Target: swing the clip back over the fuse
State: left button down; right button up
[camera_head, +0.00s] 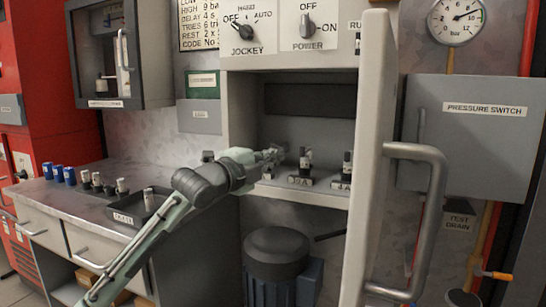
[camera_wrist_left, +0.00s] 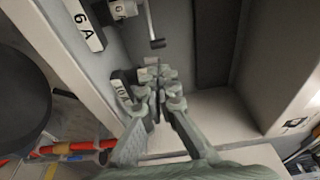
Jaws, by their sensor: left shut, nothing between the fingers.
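My left gripper (camera_head: 272,155) is inside the open cabinet at the left end of the fuse row, its fingers shut and empty. A thin metal bar with a dark end (camera_wrist_left: 156,43), perhaps a clip, sticks out near the 6 A fuse (camera_wrist_left: 122,9), beyond the fingertips. Another fuse (camera_head: 347,165) stands further right. My right gripper is out of view.
The open cabinet door (camera_head: 376,150) with its handle (camera_head: 432,220) stands at the right. A bench (camera_head: 85,205) at the left holds several fuses and a dark tray (camera_head: 125,218). A dark motor (camera_head: 278,252) stands below the cabinet.

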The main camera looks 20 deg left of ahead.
pick_arm(q)
jog(key=x, duration=0.6)
jog(key=shift+w, duration=0.2)
jog(key=shift+w+d, duration=0.1)
jog(key=shift+w, duration=0.1)
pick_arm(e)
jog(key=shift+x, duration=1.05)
pick_arm(q)
jog(key=shift+s+p, duration=0.15)
jog(key=shift+p, duration=0.2)
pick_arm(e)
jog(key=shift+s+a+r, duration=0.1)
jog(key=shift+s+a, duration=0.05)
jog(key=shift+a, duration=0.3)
